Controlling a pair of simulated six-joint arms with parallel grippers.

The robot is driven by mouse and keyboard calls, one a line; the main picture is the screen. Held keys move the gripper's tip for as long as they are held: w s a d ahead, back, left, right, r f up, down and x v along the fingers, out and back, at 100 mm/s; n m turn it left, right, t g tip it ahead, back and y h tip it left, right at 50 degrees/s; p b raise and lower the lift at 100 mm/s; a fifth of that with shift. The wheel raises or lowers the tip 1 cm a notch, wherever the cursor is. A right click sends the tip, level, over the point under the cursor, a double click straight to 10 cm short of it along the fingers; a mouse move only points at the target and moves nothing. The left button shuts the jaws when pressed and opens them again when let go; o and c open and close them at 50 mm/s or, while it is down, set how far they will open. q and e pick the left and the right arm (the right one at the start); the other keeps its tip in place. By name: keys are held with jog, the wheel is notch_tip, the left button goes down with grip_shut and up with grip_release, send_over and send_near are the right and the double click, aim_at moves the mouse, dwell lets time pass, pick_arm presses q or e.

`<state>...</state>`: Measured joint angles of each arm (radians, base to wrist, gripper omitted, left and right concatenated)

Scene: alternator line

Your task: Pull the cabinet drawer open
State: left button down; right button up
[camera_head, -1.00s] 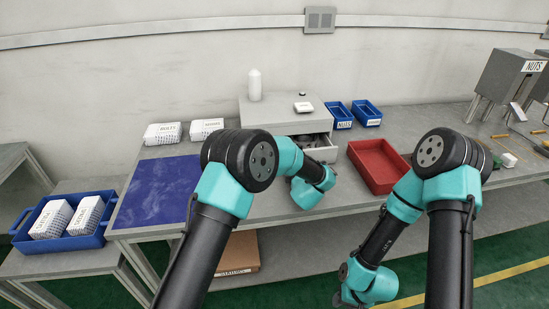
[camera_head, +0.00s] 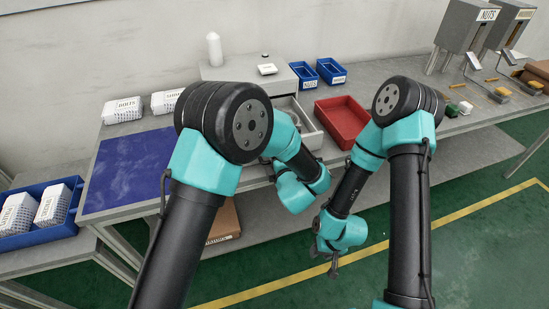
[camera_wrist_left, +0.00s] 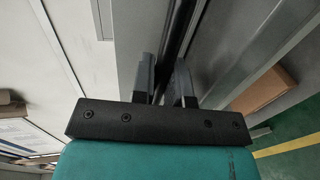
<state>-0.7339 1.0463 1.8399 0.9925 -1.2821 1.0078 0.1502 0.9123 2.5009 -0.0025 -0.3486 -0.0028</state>
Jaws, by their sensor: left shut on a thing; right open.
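The grey cabinet (camera_head: 222,73) stands on the workbench at the back. Its drawer (camera_head: 311,131) is pulled out towards me, with its inside partly visible; my left arm covers much of its front. In the left wrist view my left gripper (camera_wrist_left: 164,78) is shut on the dark bar of the drawer handle (camera_wrist_left: 178,35), with one finger on each side. In the head view the left fingers and handle are hidden behind my arm. My right gripper (camera_head: 332,268) is open and empty, hanging low in front of the bench, away from the cabinet.
A red tray (camera_head: 341,121) lies close to the right of the drawer. Blue bins (camera_head: 331,71) stand behind it. A blue mat (camera_head: 125,170) and white boxes (camera_head: 122,111) are to the left. A white bottle (camera_head: 214,49) stands on the cabinet. Floor before the bench is clear.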

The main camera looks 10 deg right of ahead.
pick_arm(q)
jog(key=c, duration=1.1)
grip_release()
jog(key=shift+c, duration=0.2)
jog(key=shift+r, duration=0.15)
jog(key=shift+r, duration=0.2)
jog(key=shift+o, duration=1.2)
notch_tip(320, 180, up, 3)
jog(key=shift+w+r, duration=0.1)
jog(key=shift+r, duration=0.1)
jog(key=s+a, duration=0.1)
jog(key=s, duration=0.4)
jog(key=s+a, duration=0.1)
jog(key=s, duration=0.4)
jog(key=s+a+r, duration=0.1)
jog(key=s, duration=0.5)
jog(key=shift+c, duration=1.2)
jog(key=shift+w+f, duration=0.1)
